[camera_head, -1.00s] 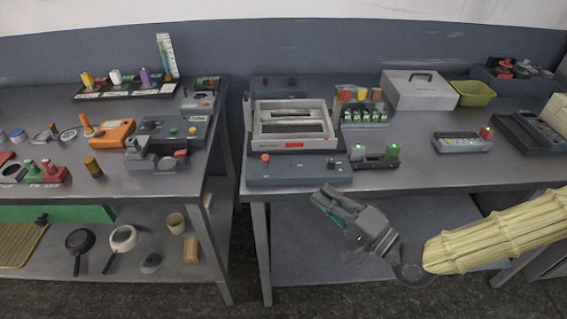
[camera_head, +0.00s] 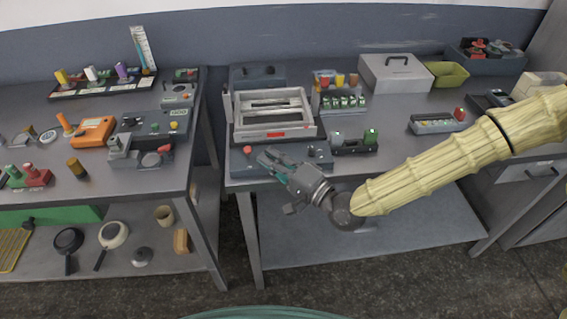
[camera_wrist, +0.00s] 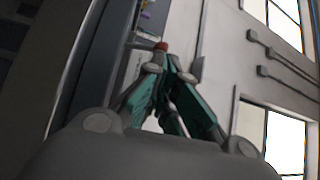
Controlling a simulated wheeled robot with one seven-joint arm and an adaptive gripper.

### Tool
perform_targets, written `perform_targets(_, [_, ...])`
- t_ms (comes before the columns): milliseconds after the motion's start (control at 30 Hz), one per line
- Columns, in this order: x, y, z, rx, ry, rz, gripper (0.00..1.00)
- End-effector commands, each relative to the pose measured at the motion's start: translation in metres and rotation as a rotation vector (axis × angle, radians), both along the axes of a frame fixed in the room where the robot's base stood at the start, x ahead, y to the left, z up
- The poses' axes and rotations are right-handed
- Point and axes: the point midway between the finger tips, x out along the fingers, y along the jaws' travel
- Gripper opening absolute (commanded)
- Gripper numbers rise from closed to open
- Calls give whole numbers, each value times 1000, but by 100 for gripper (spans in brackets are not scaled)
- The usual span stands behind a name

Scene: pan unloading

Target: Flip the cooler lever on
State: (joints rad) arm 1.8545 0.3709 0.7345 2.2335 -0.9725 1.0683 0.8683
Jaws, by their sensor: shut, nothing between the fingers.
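My gripper (camera_head: 266,159) is shut and empty. In the head view it is in front of the right bench's front edge, and its fingertips overlap the grey-blue control box (camera_head: 240,166) that has a red knob (camera_head: 248,149). I cannot tell whether they touch it. A grey framed tray unit (camera_head: 236,122) stands right behind this box. No label names the cooler, so I cannot tell which part is its lever. In the wrist view my closed fingers (camera_wrist: 164,68) show with a small red round thing (camera_wrist: 160,46) just beyond the tips.
A grey case (camera_head: 396,74), a yellow-green bin (camera_head: 446,75) and a button panel (camera_head: 438,122) stand farther right. The left bench (camera_head: 110,193) lies across a narrow gap.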

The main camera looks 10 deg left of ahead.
Motion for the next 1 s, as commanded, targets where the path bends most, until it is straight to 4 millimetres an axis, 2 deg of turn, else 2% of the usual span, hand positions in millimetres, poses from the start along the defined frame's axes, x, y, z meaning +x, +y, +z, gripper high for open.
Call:
perform_targets(100, [5, 12, 3, 0, 1, 1, 0])
perform_targets(300, [9, 21, 3, 0, 1, 1, 0])
perform_targets(1000, [13, 21, 5, -18, 50, -1, 0])
